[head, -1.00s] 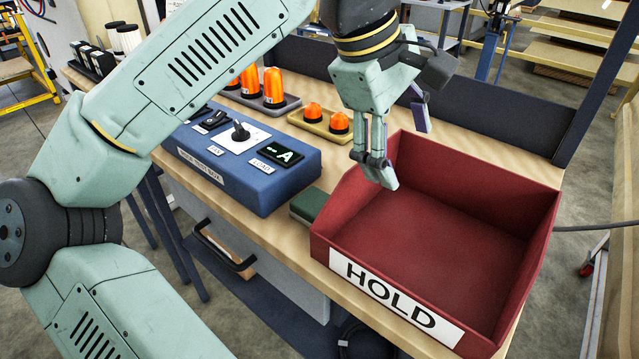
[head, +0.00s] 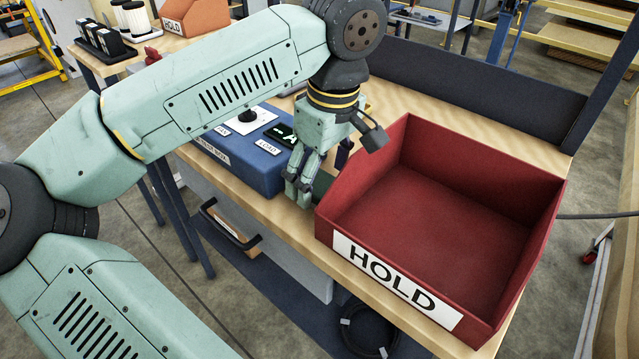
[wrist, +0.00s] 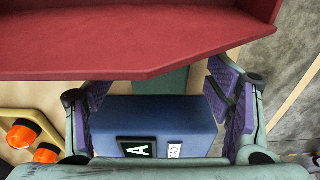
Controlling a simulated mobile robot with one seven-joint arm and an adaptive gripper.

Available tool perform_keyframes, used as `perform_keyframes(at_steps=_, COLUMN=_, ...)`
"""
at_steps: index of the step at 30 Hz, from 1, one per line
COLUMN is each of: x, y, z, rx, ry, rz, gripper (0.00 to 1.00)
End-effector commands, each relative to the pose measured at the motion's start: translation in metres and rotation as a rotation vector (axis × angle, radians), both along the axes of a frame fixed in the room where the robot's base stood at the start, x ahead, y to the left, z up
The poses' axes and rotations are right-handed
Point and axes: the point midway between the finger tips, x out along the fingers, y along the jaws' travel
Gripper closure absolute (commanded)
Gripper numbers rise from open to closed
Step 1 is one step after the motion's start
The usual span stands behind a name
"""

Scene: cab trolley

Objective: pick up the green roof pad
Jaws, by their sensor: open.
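The green roof pad (head: 322,184) is a dark green block on the bench, in the gap between the blue control box (head: 255,165) and the red HOLD bin (head: 440,210). In the head view my gripper partly hides it. In the wrist view a strip of the pad (wrist: 177,82) shows between the bin's edge and the blue box. My gripper (head: 318,177) is open and points down over the pad, with its fingers spread to either side. Nothing is between the fingers that I can see held. Whether the fingers touch the pad or the box cannot be told.
The red bin's tall wall stands close beside my gripper. Orange lamps (wrist: 32,142) sit on a tan tray near one finger in the wrist view. Another HOLD bin (head: 192,18) stands at the far left. Bare bench (head: 425,105) lies behind the red bin.

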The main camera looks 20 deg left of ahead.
Motion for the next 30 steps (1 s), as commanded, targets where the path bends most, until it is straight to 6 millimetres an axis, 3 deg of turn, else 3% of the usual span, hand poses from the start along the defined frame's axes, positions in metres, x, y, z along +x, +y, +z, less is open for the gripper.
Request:
perform_keyframes(at_steps=4, x=0.001, y=0.002, z=-0.014, rx=-0.001, ry=-0.001, rz=0.000, gripper=0.27)
perform_keyframes(at_steps=12, x=0.001, y=0.002, z=-0.017, rx=-0.001, ry=-0.002, rz=0.001, gripper=0.27)
perform_keyframes(at_steps=30, x=0.001, y=0.002, z=-0.017, rx=-0.001, ry=-0.002, rz=0.001, gripper=0.67)
